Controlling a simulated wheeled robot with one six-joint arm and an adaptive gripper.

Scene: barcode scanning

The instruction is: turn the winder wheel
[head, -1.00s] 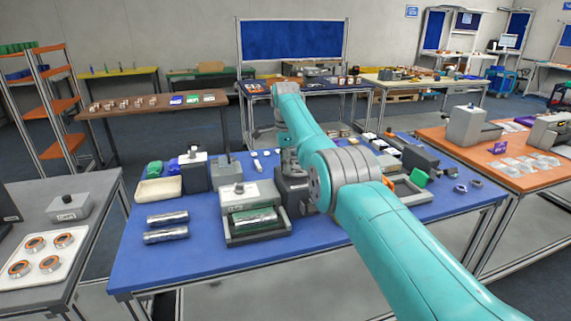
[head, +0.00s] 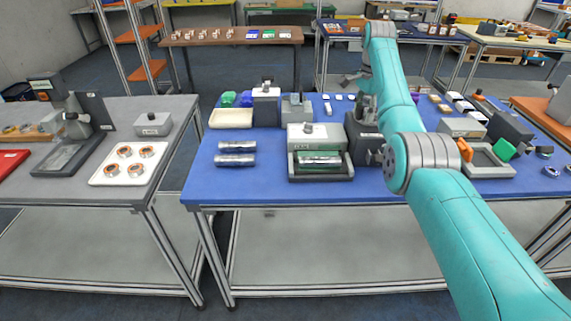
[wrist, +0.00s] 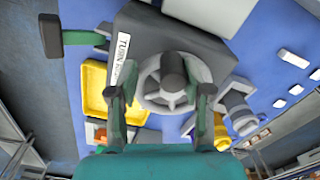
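In the wrist view, the winder wheel (wrist: 163,98) is a grey spoked wheel with a dark round hub, on the face of a dark grey box (wrist: 205,48). A white label (wrist: 122,58) with partly readable "TURN" lettering is on the box left of the wheel. My gripper (wrist: 160,93) is open, with one dark finger on each side of the wheel. The right finger overlaps the rim in the picture; I cannot tell whether it touches. In the head view I cannot clearly make out the wheel or the fingertips.
The head view shows the crowded blue table (head: 265,183), with two metal cylinders (head: 237,153) and a grey roller machine (head: 318,138). A grey table (head: 60,190) stands left.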

